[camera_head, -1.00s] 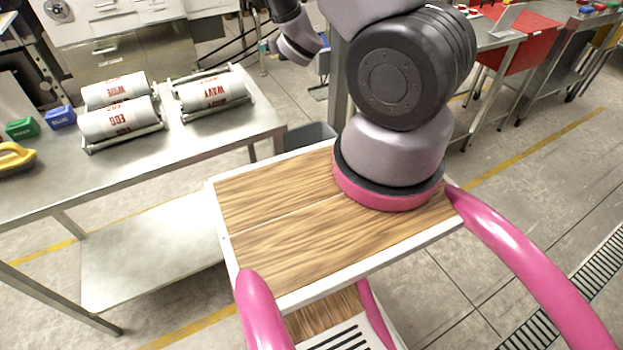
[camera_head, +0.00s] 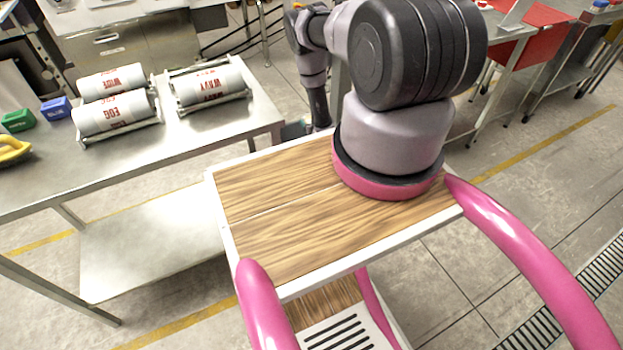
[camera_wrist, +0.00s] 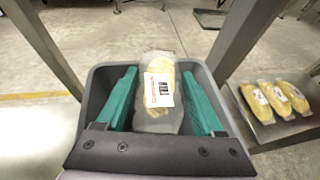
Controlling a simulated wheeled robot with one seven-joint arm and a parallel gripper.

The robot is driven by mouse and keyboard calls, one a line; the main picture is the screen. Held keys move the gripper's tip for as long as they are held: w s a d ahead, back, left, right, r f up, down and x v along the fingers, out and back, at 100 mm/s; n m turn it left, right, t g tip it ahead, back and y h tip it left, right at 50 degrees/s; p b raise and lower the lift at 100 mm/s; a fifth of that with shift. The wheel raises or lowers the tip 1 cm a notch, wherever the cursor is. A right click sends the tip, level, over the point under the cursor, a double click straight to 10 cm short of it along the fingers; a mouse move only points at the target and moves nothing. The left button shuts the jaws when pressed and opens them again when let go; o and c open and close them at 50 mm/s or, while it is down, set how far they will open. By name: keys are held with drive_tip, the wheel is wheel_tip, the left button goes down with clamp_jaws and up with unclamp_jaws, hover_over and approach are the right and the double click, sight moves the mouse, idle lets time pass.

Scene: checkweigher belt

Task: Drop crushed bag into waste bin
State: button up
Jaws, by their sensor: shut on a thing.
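In the wrist view my gripper (camera_wrist: 160,104) has its two green fingers on either side of the crushed bag (camera_wrist: 158,88) and is shut on it. The bag is clear, with yellowish contents and a white label with red and black print. The grey waste bin (camera_wrist: 98,80) lies behind and around the fingers in this view, so the bag hangs over or within its opening; its exact height cannot be told. In the head view only a bit of the bin (camera_head: 292,131) shows beside the table, and my gripper and the bag are hidden.
A steel table (camera_head: 190,150) at the left holds printed film rolls (camera_head: 112,112) and coloured blocks. Table legs (camera_wrist: 238,40) stand close on both sides of the bin. Several packed bags (camera_wrist: 275,98) lie on a low shelf at the right in the wrist view.

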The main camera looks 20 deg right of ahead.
wheel_tip(320, 180, down, 6)
idle(0.5)
drive_tip(key=o, duration=1.4)
drive_tip(key=v, duration=1.1)
drive_tip(key=shift+w, duration=0.1)
drive_tip(key=shift+w+d+r, duration=0.1)
